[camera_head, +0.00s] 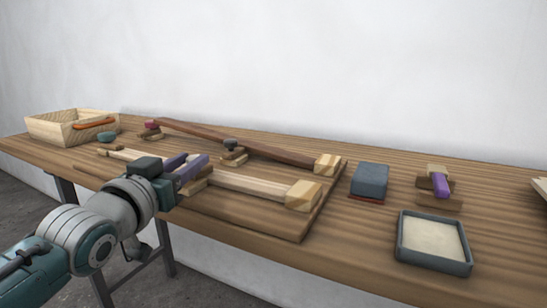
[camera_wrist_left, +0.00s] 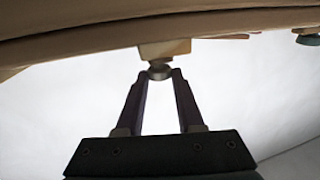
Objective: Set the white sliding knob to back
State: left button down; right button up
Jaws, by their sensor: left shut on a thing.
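My left gripper (camera_head: 190,170) is over the near, pale wooden rail (camera_head: 245,183) of the board, left of that rail's end block (camera_head: 303,195). In the left wrist view, the purple fingers (camera_wrist_left: 160,78) are closed on a small rounded knob (camera_wrist_left: 160,70), which looks greyish in shadow. The knob joins a pale wooden block (camera_wrist_left: 164,49). In the head view the fingers hide the knob; its white colour cannot be confirmed. My right gripper is not in view.
A blue-grey block (camera_head: 369,180), purple-handled piece (camera_head: 440,185) and shallow tray (camera_head: 405,245) are right.

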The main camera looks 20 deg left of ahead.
pick_arm(q)
jog(key=shift+s+a+r+p, duration=0.1)
jog(key=shift+s+r+p, duration=0.05)
jog(key=shift+s+p, duration=0.9)
jog(key=shift+s, duration=0.4)
jog(key=shift+f, duration=0.2)
jog(key=c, duration=0.5)
grip_release()
jog(key=shift+c, duration=0.2)
jog(key=s+d+p, duration=0.1)
jog(key=s, duration=0.8)
jog(key=shift+s+d+p, duration=0.25)
jog(key=shift+s+p, duration=0.1)
jog(key=shift+s, duration=0.05)
